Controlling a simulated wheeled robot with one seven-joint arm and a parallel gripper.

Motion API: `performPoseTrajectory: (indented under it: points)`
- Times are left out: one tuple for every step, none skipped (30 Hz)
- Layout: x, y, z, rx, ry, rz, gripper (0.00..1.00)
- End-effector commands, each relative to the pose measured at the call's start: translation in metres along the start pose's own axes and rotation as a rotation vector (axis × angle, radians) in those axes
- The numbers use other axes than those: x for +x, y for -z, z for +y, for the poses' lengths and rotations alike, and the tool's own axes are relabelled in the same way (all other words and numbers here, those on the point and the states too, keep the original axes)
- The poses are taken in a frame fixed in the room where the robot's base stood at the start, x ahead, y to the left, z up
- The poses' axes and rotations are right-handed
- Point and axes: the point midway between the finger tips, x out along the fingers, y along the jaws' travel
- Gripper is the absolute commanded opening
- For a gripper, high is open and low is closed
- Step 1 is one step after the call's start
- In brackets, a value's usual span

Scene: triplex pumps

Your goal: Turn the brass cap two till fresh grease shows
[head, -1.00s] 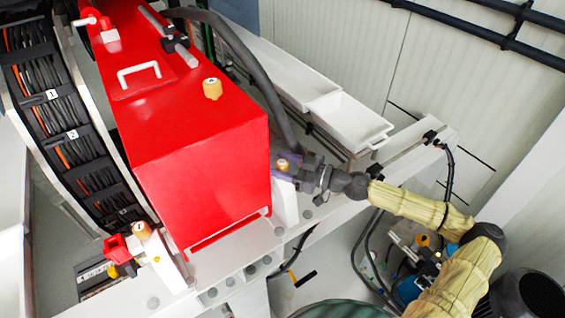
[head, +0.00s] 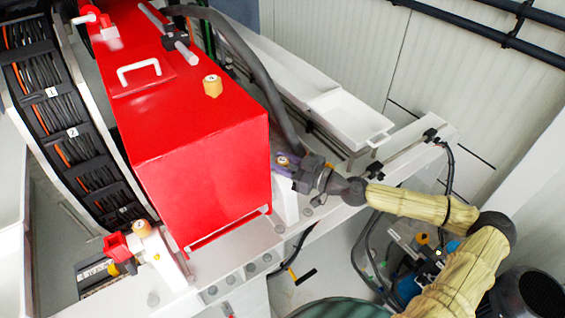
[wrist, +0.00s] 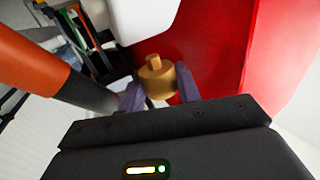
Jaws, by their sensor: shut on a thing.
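Three brass caps show in the head view. One brass cap (head: 283,162) is at the right side of the red housing, in my gripper (head: 284,167). In the wrist view this cap (wrist: 155,76) sits between the two purple fingers of my gripper (wrist: 159,90), which is shut on it. A second cap (head: 212,86) stands on top of the red housing. A third cap (head: 142,229) is on a white post at the lower left. I cannot read a number on any cap. No grease can be made out.
The red housing (head: 200,150) rises close on the left of my gripper. A dark hose (head: 262,75) runs down behind it. White trays (head: 348,120) lie along the back beam. A cable guide (head: 68,125) stands at the left.

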Motion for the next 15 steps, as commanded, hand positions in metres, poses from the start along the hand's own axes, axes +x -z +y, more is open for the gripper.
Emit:
performPoseTrajectory:
  points:
    - [0.0002, 0.0014, -0.0007, -0.004, -0.021, 0.000, 0.10]
    - [0.0002, 0.0015, -0.0009, -0.005, -0.035, -0.001, 0.10]
    - [0.0003, 0.0018, -0.0007, -0.005, -0.057, 0.000, 0.10]
    - [0.0002, 0.0016, -0.0011, -0.004, -0.072, 0.000, 0.10]
    - [0.0002, 0.0019, -0.0011, -0.004, -0.089, 0.000, 0.10]
    - [0.0002, 0.0017, -0.0011, -0.004, -0.111, -0.001, 0.10]
    - [0.0004, 0.0018, -0.0015, -0.004, -0.127, 0.000, 0.10]
    - [0.0006, 0.0020, -0.0017, -0.005, -0.144, 0.000, 0.10]
    - [0.0006, 0.0018, -0.0017, -0.005, -0.167, 0.000, 0.10]
    - [0.0006, 0.0020, -0.0019, -0.005, -0.184, 0.001, 0.10]
    - [0.0006, 0.0018, -0.0019, -0.005, -0.201, 0.001, 0.10]
    - [0.0009, 0.0018, -0.0020, -0.004, -0.224, 0.001, 0.10]
    - [0.0008, 0.0018, -0.0021, -0.004, -0.241, 0.001, 0.10]
    - [0.0008, 0.0016, -0.0022, -0.004, -0.258, 0.002, 0.10]
    - [0.0011, 0.0018, -0.0021, -0.004, -0.282, 0.003, 0.10]
